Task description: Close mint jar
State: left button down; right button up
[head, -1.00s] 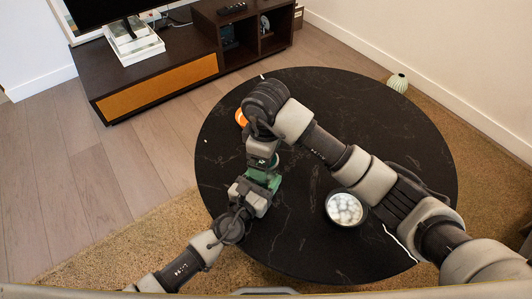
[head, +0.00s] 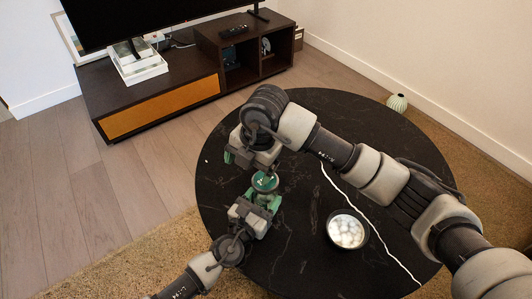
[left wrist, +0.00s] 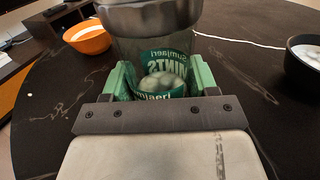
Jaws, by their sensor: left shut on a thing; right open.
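The mint jar (head: 265,183) is a clear glass jar with a green label and pale mints inside. My left gripper (head: 257,205) is shut around its lower body; its green fingers press both sides in the left wrist view (left wrist: 158,82). A silvery metal lid (left wrist: 150,16) shows at the jar's top in that view, cut by the frame edge; I cannot tell whether it is fully seated. In the head view the jar's top shows a green disc. My right gripper (head: 250,160) is open just above and behind the jar, partly hidden by its own wrist.
A black bowl of white mints (head: 346,231) stands on the round black table (head: 300,265), right of the jar. An orange bowl (left wrist: 88,38) shows in the left wrist view. A white cable (head: 385,240) crosses the table. The table's front is clear.

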jog(key=n, duration=0.4)
jog(key=r+n, duration=0.1)
jog(key=n, duration=0.8)
jog(key=shift+s+d+r+h, duration=0.1)
jog(key=shift+d+r+h, duration=0.05)
jog(key=shift+r+h, duration=0.2)
jog(key=n, duration=0.4)
jog(key=shift+d+r+n, duration=0.15)
jog(key=shift+d+n, duration=0.05)
jog(key=shift+n, duration=0.1)
jog(key=n, duration=0.4)
jog(key=shift+d+r+h, duration=0.15)
jog(key=shift+d+h, duration=0.1)
jog(key=shift+h, duration=0.1)
jog(key=n, duration=0.4)
jog(key=shift+d+r, duration=0.2)
jog(key=shift+d, duration=0.1)
jog(key=n, duration=0.4)
jog(key=shift+d+r+h, duration=0.15)
jog(key=shift+d+h, duration=0.15)
jog(key=n, duration=0.3)
jog(key=d+n, duration=0.1)
jog(key=n, duration=0.2)
jog(key=shift+d+r, duration=0.1)
jog(key=shift+r, duration=0.1)
jog(key=shift+f, duration=0.1)
